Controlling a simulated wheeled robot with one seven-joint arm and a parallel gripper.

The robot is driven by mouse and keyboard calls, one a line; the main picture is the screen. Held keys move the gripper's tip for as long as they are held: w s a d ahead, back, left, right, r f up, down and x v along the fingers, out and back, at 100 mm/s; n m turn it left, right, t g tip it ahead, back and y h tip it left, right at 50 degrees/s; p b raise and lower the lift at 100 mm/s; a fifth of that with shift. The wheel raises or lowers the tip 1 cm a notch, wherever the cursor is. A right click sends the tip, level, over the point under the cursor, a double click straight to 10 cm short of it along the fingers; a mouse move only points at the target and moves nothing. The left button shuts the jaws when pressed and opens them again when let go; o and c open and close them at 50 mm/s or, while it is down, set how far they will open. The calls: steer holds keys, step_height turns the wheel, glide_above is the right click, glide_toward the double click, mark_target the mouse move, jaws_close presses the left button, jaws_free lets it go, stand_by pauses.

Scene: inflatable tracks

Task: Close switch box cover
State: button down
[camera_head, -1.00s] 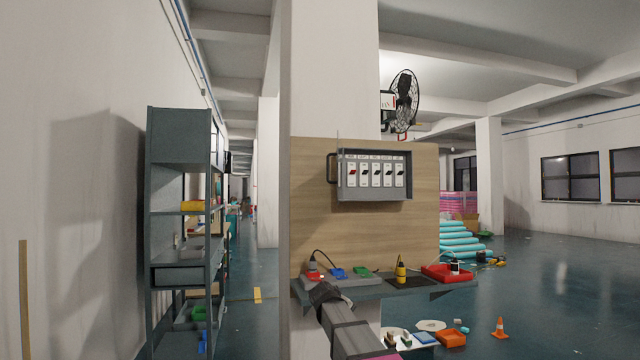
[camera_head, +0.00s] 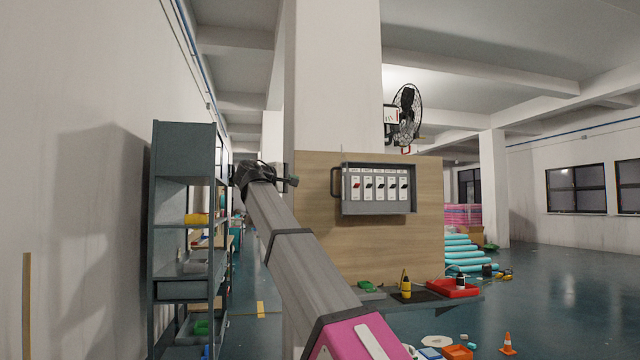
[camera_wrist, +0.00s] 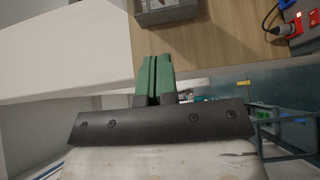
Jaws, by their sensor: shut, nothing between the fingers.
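The switch box (camera_head: 378,207) is a grey box on a wooden board, with a row of several white switches facing me. A dark handle (camera_head: 335,182) sticks out at its left side, and a thin upright edge shows above its left corner. The cover's panel does not show clearly; the switches are in plain view. My gripper (camera_head: 295,181) is raised left of the box, at about its height, apart from it and empty. In the wrist view its green fingers (camera_wrist: 153,78) are shut together, and part of the grey box (camera_wrist: 168,14) shows at the top.
The wooden board (camera_head: 320,240) is fixed to a white pillar (camera_head: 335,80). A shelf below it holds a yellow-black tool (camera_head: 406,286) and a red tray (camera_head: 453,288). A grey rack (camera_head: 185,145) stands at left. A fan (camera_head: 405,115) hangs above right.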

steer(key=s+d+x, duration=0.1)
steer(key=d+x, duration=0.1)
steer(key=x, duration=1)
steer(key=shift+s+d, duration=0.15)
steer(key=shift+d, duration=0.2)
steer(key=shift+r, duration=0.1)
steer(key=shift+d, duration=0.1)
